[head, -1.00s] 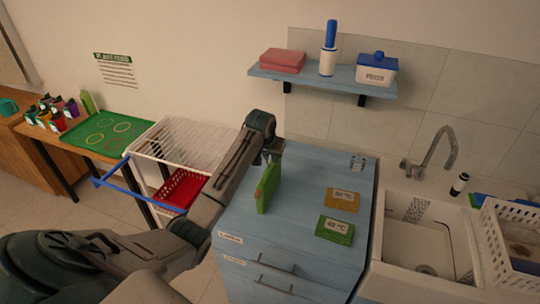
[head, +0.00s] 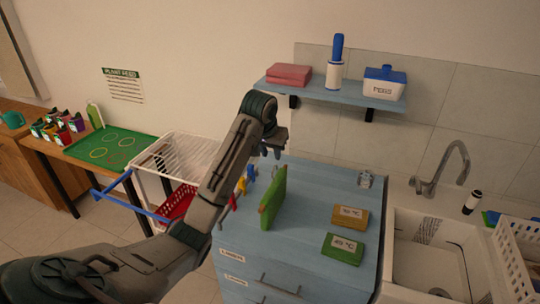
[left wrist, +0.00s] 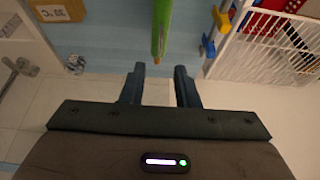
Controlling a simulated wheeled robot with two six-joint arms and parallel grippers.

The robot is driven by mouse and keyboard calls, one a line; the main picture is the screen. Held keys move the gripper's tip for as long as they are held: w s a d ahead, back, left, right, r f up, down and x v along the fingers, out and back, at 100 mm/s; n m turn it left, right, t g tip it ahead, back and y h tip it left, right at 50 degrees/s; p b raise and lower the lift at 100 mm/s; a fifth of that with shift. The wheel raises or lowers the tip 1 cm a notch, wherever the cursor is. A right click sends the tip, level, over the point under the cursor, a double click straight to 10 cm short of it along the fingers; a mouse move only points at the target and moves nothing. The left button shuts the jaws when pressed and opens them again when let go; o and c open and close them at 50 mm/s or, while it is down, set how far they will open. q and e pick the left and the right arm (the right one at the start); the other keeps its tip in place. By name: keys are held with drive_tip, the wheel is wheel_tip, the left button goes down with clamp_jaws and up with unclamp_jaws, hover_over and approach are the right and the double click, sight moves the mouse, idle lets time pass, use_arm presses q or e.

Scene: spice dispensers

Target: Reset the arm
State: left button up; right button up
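My left arm reaches in from the left over the blue cabinet. Its gripper (head: 272,150) is above and behind the green upright panel (head: 273,198), apart from it. In the left wrist view the gripper (left wrist: 160,78) has its two fingers spread with nothing between them. The panel (left wrist: 162,25) shows there ahead of the fingertips, standing on the blue top. My right gripper is not in view.
The blue cabinet top (head: 315,188) also bears an orange card (head: 350,216) and a green card (head: 343,248). Small coloured pieces (head: 240,187) are at its left edge. A white wire rack (head: 180,155) stands left, a sink (head: 430,260) right, and a shelf (head: 330,95) above.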

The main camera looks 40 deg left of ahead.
use_arm(q)
drive_tip(key=shift+v, duration=0.8)
